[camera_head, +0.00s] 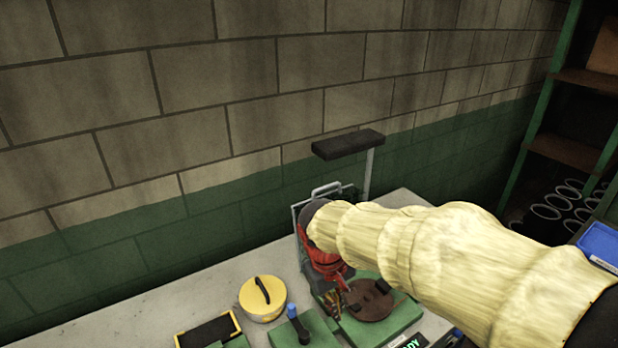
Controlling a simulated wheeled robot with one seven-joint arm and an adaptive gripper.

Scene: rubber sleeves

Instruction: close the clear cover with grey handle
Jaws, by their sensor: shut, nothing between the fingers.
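The clear cover (297,214) shows as a pale-edged frame with a grey handle (326,189) on top. It stands upright, raised at the back of the workbench, and its right part is hidden behind my arm.
A round brown plate (368,301) sits on a green base below my arm. A yellow round tin (263,298), a blue-tipped tool (297,326) and a yellow-edged black tray (208,331) stand left. A black lamp head (348,144) hangs above. The bench's left back is clear.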

